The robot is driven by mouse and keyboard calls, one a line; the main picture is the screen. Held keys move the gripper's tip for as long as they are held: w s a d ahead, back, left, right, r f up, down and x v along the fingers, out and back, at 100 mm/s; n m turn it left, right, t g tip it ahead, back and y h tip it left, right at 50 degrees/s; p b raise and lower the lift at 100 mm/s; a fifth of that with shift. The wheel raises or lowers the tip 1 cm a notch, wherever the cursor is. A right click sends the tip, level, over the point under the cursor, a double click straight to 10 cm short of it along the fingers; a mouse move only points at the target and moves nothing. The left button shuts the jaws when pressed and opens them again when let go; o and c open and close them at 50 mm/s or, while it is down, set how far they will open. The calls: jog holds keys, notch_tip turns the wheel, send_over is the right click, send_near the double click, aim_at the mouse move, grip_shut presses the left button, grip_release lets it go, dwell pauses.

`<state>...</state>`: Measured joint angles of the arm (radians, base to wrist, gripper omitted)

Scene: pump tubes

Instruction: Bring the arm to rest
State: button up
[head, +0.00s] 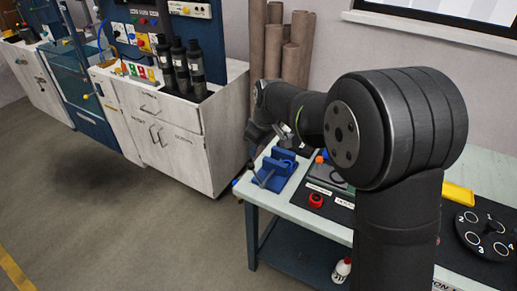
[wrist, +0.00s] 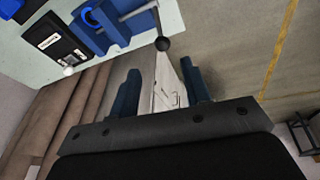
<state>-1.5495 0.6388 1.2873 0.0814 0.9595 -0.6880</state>
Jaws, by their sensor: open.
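My gripper (wrist: 160,67) is open, with its two dark blue fingers apart and nothing held between them. In the head view my gripper (head: 262,135) is small and partly hidden by my own arm, above the left end of the workbench (head: 298,213). A blue vise (head: 276,170) stands on the bench just below and beside it. In the wrist view the vise (wrist: 118,36) is at the top, and its grey handle bar ends in a dark ball near my fingertips. I cannot tell how close the ball is to the fingers.
A red ring (head: 316,200), a yellow item (head: 458,195) and a black numbered disc (head: 486,233) are on the bench. A white cabinet (head: 190,135) with dark cylinders stands left of it. Brown tubes (head: 273,48) lean at the wall. The floor (head: 130,220) at left is clear.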

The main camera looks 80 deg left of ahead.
aim_at(253, 170)
jog(key=x, duration=1.7)
jog(key=shift+s+f, duration=0.15)
jog(key=shift+f, duration=0.15)
jog(key=shift+f, duration=0.1)
jog(key=shift+s+a, duration=0.1)
jog(key=shift+a, duration=0.05)
jog(key=shift+f+t+h, duration=0.1)
jog(key=shift+t+h, duration=0.2)
jog(key=shift+h, duration=0.1)
dwell(1.6)
dwell(0.6)
